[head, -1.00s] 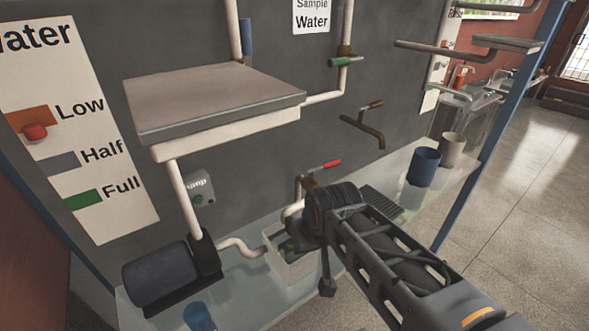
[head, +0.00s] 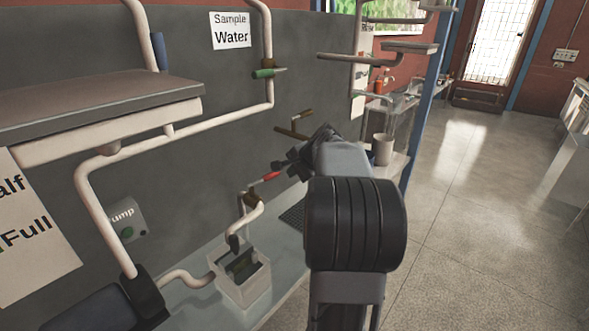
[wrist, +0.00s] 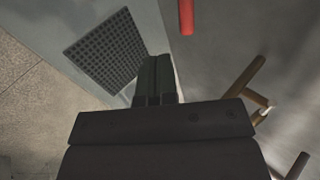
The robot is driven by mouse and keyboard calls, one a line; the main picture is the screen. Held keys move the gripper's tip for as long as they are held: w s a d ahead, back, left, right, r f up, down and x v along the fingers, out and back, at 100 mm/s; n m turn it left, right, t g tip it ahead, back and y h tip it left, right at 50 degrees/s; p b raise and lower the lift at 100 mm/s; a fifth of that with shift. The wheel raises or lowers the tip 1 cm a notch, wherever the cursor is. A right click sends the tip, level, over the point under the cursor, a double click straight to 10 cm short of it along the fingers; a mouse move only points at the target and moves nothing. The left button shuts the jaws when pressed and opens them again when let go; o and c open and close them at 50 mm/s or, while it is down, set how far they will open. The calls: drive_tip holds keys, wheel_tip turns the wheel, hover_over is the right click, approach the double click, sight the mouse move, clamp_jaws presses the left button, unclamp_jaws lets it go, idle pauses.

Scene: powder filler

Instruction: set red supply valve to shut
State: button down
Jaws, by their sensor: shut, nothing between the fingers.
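The red supply valve has a red lever (head: 271,176) on a brass body above a white pipe, over a small white basin. The lever points right and slightly up from the body, toward the wall tap. My gripper (head: 284,168) is just at the lever's free end in the head view; whether it touches cannot be told there. In the wrist view, the red lever (wrist: 186,16) shows at the top edge, apart in the picture from my gripper's closed fingers (wrist: 155,75). My gripper is shut and empty. My arm hides part of the shelf.
A brass wall tap (head: 292,132) is close behind my gripper. A dark drain grid (wrist: 105,48) lies on the shelf below. The white basin (head: 243,285) stands left. A grey cup (head: 383,150) stands right. A green-handled valve (head: 268,73) is higher on the wall. Open floor lies right.

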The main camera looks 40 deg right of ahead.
sight(271, 176)
drive_tip(key=w+f+p, duration=0.2)
drive_tip(key=w+f, duration=0.3)
drive_tip(key=w, duration=0.2)
drive_tip(key=shift+w+a, duration=0.3)
